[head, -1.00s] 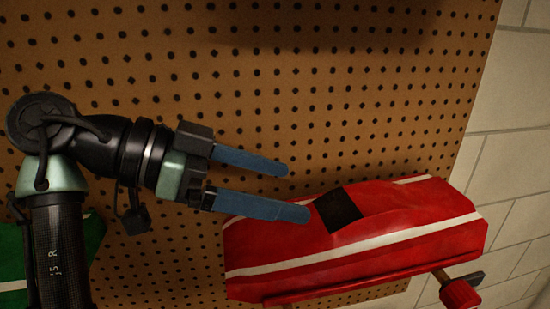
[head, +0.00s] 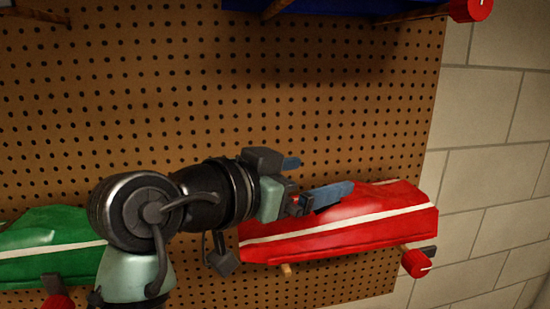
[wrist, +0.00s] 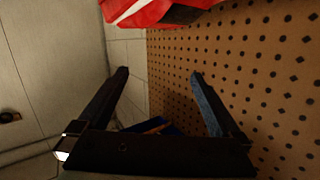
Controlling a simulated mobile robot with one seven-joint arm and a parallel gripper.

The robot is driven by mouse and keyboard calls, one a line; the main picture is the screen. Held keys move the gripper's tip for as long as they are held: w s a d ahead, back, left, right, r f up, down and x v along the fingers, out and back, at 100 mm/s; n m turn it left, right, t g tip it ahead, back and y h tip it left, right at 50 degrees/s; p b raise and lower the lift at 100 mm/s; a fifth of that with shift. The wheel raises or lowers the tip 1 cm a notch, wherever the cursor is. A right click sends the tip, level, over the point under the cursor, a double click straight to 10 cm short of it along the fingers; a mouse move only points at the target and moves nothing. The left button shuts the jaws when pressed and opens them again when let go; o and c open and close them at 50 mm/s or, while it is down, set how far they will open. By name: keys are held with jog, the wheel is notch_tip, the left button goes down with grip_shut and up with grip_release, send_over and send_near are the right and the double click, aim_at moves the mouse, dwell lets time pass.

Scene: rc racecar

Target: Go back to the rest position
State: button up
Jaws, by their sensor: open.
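My gripper (head: 318,178) is open, with its two blue fingers apart and nothing visible between them. In the head view it is in front of the red car body (head: 345,228), overlapping its upper left part. The red car has a white stripe and is mounted on the pegboard (head: 150,120). In the wrist view my gripper (wrist: 158,75) shows both fingers spread, with the red car (wrist: 150,10) at the top edge, apart from the fingertips. My arm hides part of the board and the gap between the cars.
A green car body (head: 45,245) with a white stripe is at the lower left. A blue body (head: 340,6) shows at the top edge with a red knob (head: 470,9). Another red knob (head: 416,262) sits below the red car. A pale tiled wall (head: 490,150) is at right.

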jog(key=s+a+r+n+t+y, duration=0.2)
jog(key=s+r+n+t+y, duration=0.3)
jog(key=s+r+t, duration=0.3)
jog(key=s+a+r+n+t+y, duration=0.2)
jog(key=s+r+n+t+y, duration=0.3)
jog(key=s+r+t, duration=0.3)
notch_tip(320, 180, up, 2)
jog(key=shift+a+r+y, duration=0.1)
jog(key=shift+a+y, duration=0.25)
jog(key=shift+y, duration=0.05)
